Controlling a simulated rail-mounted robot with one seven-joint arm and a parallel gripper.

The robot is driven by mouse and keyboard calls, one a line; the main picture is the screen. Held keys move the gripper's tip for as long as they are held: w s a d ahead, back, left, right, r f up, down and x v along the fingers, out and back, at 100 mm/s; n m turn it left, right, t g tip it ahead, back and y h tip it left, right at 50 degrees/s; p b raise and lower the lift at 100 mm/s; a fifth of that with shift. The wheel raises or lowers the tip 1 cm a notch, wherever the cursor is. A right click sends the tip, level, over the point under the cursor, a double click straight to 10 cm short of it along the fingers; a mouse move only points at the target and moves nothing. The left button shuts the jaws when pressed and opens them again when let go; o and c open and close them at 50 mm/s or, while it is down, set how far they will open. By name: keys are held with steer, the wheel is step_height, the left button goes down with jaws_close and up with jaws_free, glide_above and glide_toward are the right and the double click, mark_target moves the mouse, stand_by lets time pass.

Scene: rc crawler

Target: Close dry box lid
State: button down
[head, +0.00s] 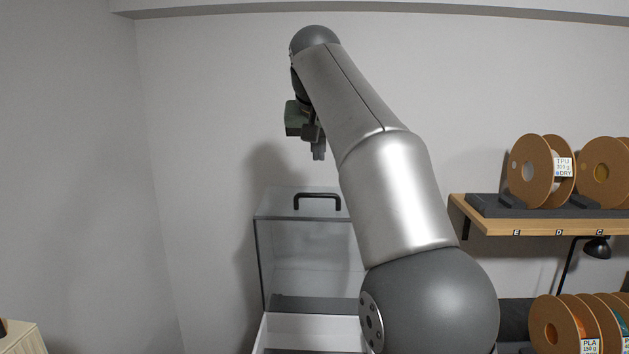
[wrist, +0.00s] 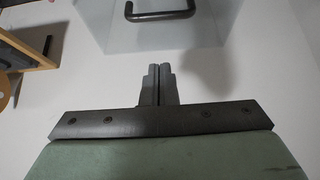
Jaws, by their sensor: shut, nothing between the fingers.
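The dry box is a white box (head: 310,334) with a clear lid (head: 308,240) in the head view. The lid stands raised, upright at the back of the box, with a black handle (head: 317,196) near its top edge. My arm hides the right side of the lid and box. My gripper (head: 319,155) is in the air above the handle, apart from it. In the wrist view my gripper (wrist: 159,70) has its fingers together with nothing between them. The lid (wrist: 200,30) and its handle (wrist: 160,12) show beyond the fingertips there.
A wooden shelf (head: 545,222) on the right wall area carries cardboard filament spools (head: 540,170). More spools (head: 580,322) and a black lamp (head: 596,249) are below it. A wooden piece of furniture (head: 22,338) is at lower left. The space left of the lid is clear.

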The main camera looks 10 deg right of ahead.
glide_above(320, 209)
steer(key=w+d, duration=0.1)
steer(key=w, duration=0.3)
step_height(320, 209, down, 7)
steer(key=shift+s+r, duration=0.1)
steer(key=shift+s, duration=0.05)
steer(key=s, duration=0.2)
steer(key=s+a+b, duration=0.1)
steer(key=shift+s+f, duration=0.15)
steer(key=shift+f, duration=0.2)
steer(key=shift+s+f, duration=0.1)
steer(key=shift+f, duration=0.15)
steer(key=shift+s, duration=0.2)
